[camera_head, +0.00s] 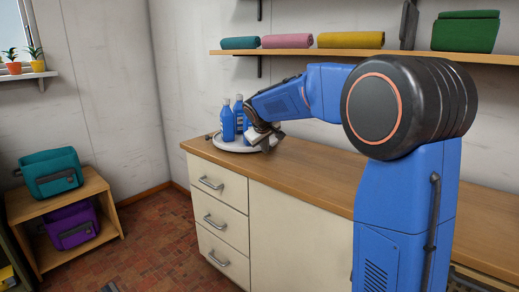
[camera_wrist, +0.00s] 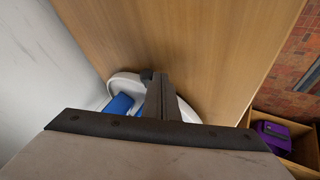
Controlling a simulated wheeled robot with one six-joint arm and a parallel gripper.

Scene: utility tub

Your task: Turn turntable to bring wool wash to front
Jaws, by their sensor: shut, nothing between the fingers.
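The turntable (camera_head: 233,147) is a round white tray near the left end of the wooden counter. Two or more blue bottles (camera_head: 227,122) stand upright on it; their labels are too small to read, so I cannot tell which is the wool wash. My gripper (camera_head: 266,142) is low over the turntable's right side, shut and empty. In the wrist view my gripper (camera_wrist: 162,98) covers much of the turntable (camera_wrist: 126,84), with part of a blue bottle (camera_wrist: 119,104) just left of the fingers. I cannot tell whether the fingers touch the turntable's rim.
The counter (camera_head: 310,170) is clear to the right of the turntable. A wall shelf (camera_head: 380,54) with rolled towels (camera_head: 287,41) hangs above. Drawers (camera_head: 222,218) front the counter. A low shelf (camera_head: 104,202) holding a teal bin (camera_head: 52,173) and a purple bin (camera_head: 73,226) stands at the left.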

